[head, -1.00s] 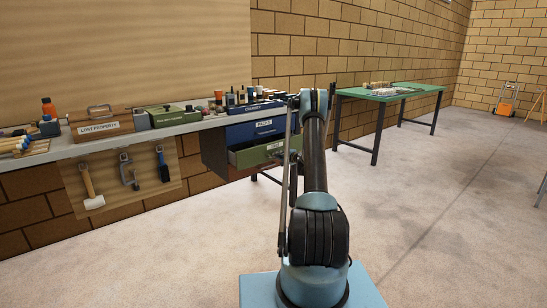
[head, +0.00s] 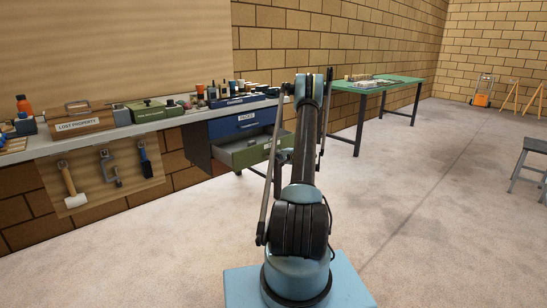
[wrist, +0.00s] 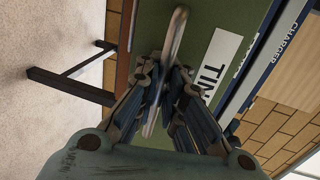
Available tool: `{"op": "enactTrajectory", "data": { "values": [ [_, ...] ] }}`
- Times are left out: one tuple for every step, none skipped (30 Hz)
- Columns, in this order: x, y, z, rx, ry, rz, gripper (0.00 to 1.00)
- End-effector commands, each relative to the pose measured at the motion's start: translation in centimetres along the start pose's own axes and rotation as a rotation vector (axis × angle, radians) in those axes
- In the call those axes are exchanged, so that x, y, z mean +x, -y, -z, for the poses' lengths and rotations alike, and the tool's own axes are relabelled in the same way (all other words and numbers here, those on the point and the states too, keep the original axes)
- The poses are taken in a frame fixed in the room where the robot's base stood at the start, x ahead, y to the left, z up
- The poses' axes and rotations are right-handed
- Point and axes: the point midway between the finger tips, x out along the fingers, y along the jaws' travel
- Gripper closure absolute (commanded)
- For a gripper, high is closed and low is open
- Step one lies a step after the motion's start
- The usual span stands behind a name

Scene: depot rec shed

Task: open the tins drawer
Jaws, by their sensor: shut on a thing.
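The green tins drawer (head: 244,161) is pulled out below the blue packs drawer (head: 246,121) in the head view, and part of its inside shows. In the wrist view its green front (wrist: 210,22) fills the upper middle, with a white label (wrist: 214,66) reading "TIN", the rest cut off. A pale metal bar handle (wrist: 177,28) stands out from that front. My gripper (wrist: 164,82) is shut on the handle, its fingers on either side of the bar. In the head view my arm hides the drawer's right end and most of the gripper.
The bench (head: 88,140) carries a lost property box (head: 82,124), a green tin (head: 155,110) and several small bottles. Tools hang below it. A green table (head: 405,84) stands behind on the right, a stool (head: 533,150) at the right edge.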

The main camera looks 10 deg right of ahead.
Motion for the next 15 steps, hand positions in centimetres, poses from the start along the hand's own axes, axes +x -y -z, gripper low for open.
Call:
{"op": "enactTrajectory", "data": {
  "values": [
    [0.05,-0.07,-0.13,-0.001,0.003,-0.001,1.0],
    [0.05,-0.07,-0.14,-0.001,0.003,-0.001,1.0],
    [0.05,-0.07,-0.13,-0.001,0.003,-0.001,1.0],
    [0.05,-0.07,-0.13,-0.001,0.003,-0.001,1.0],
    [0.06,-0.07,-0.13,-0.001,0.003,-0.001,1.0],
    [0.06,-0.07,-0.13,-0.001,0.003,-0.001,0.89],
    [0.06,-0.06,-0.13,-0.001,0.003,-0.001,0.82],
    [0.06,-0.06,-0.12,-0.001,0.003,-0.001,0.75],
    [0.06,-0.05,-0.1,-0.001,0.002,-0.001,0.71],
    [0.05,-0.04,-0.09,0.0,0.002,-0.001,0.71],
    [0.05,-0.03,-0.08,0.0,0.002,-0.001,0.71],
    [0.04,-0.03,-0.07,0.0,0.002,-0.001,0.71],
    [0.04,-0.02,-0.06,0.0,0.001,-0.001,0.71],
    [0.04,-0.02,-0.05,0.0,0.001,-0.001,0.71],
    [0.04,-0.01,-0.05,0.0,0.001,-0.001,0.71]
  ]
}}
